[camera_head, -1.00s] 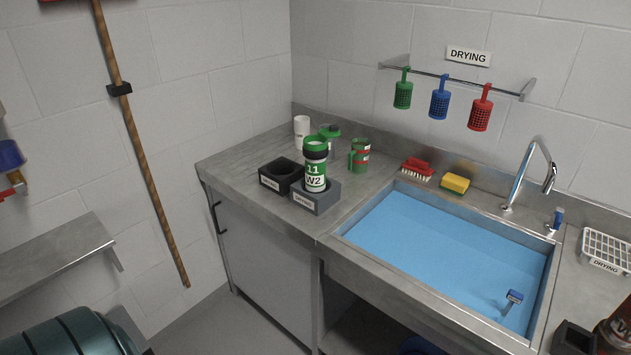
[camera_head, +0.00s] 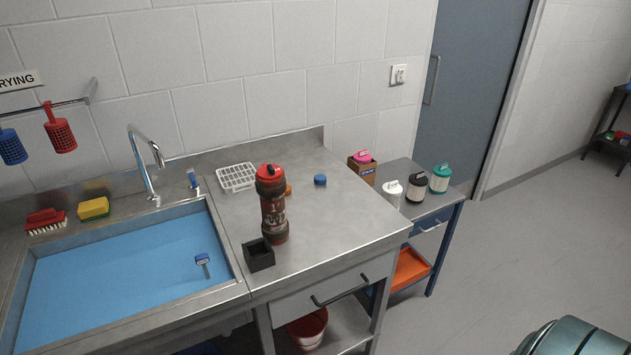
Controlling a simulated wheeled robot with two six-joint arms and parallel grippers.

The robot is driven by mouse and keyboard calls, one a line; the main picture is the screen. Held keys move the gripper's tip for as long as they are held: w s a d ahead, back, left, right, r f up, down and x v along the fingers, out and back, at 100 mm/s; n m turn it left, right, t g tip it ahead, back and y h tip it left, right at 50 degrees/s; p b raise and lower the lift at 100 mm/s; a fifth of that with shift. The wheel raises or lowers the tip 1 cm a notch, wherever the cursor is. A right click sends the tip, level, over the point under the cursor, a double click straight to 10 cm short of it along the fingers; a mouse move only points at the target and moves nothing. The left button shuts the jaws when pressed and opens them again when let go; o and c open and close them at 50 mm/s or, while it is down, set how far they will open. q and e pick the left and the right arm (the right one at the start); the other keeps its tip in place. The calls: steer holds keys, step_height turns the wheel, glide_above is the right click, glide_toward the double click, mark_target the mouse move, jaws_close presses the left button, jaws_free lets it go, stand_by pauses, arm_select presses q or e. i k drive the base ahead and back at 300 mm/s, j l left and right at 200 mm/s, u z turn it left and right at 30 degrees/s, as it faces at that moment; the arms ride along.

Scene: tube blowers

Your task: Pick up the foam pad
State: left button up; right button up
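No thing in view is plainly labelled as the foam pad. A yellow block like a sponge, with a darker underside (camera_head: 94,209), lies on the sink's back ledge. A small blue round piece (camera_head: 320,180) lies on the counter right of the drying rack. A small orange piece (camera_head: 288,190) shows partly behind a dark red tube with a red cap (camera_head: 274,215). I cannot tell whether any of these is the foam pad. Neither of my grippers is in view.
A black empty holder (camera_head: 259,256) stands beside the tube. A white drying rack (camera_head: 237,177) lies behind. A side table (camera_head: 408,170) bears several capped containers. The counter's right part is clear.

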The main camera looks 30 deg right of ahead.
mark_target(319, 179)
steer(key=i+l, duration=0.1)
steer(key=l, duration=1.3)
steer(key=i+l, duration=0.15)
steer(key=l, duration=1.25)
steer(key=i, duration=0.05)
